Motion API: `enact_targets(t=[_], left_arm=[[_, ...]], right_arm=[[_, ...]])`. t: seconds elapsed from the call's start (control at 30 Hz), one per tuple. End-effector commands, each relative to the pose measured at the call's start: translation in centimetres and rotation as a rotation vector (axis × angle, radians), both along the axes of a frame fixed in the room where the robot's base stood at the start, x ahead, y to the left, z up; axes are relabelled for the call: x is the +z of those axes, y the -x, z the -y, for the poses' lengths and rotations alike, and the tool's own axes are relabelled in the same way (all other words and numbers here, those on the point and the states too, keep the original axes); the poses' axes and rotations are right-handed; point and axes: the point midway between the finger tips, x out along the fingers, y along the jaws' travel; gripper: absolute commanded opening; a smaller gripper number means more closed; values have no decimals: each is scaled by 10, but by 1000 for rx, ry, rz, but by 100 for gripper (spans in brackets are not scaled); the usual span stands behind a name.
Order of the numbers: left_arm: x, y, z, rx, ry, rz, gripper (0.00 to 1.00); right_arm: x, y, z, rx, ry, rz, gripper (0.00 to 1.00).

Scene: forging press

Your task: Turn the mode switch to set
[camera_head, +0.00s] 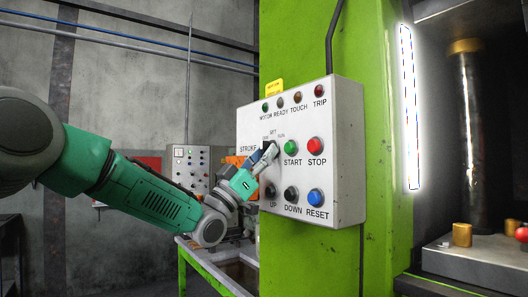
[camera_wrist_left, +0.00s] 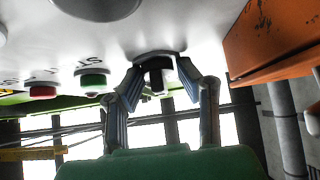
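The mode switch (camera_wrist_left: 157,72) is a dark knob on a round base on the white control panel (camera_head: 349,150). In the head view it sits left of the green START button, under a small SET label, mostly hidden by my left gripper (camera_head: 268,152). In the left wrist view my left gripper (camera_wrist_left: 160,80) has one finger on each side of the knob, with the tips close in and seemingly shut on it. The pointer's exact direction is hard to read. My right gripper is not in view.
The green START (camera_head: 291,147) and red STOP (camera_head: 314,146) buttons are right of the switch. The black UP and DOWN (camera_head: 291,195) and blue RESET (camera_head: 315,197) buttons lie below. An orange part (camera_wrist_left: 270,40) stands close beside the fingers. The green press column (camera_head: 383,120) is behind the panel.

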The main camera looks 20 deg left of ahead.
Motion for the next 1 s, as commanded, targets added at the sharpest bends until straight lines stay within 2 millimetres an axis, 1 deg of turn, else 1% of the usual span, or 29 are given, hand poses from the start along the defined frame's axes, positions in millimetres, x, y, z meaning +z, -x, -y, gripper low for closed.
enact_targets(t=[0.27,0.43,0.53,0.67,0.9,1.0], left_arm=[[7,3,-1,1,6,12,30],[8,3,-2,1,7,14,30],[4,6,-4,1,7,12,30],[-9,17,-13,1,9,12,30],[-47,45,-36,2,10,9,30],[-60,55,-43,2,7,11,30]], right_arm=[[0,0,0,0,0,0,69],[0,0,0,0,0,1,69],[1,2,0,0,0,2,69],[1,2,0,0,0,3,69],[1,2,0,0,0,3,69],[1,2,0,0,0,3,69]])
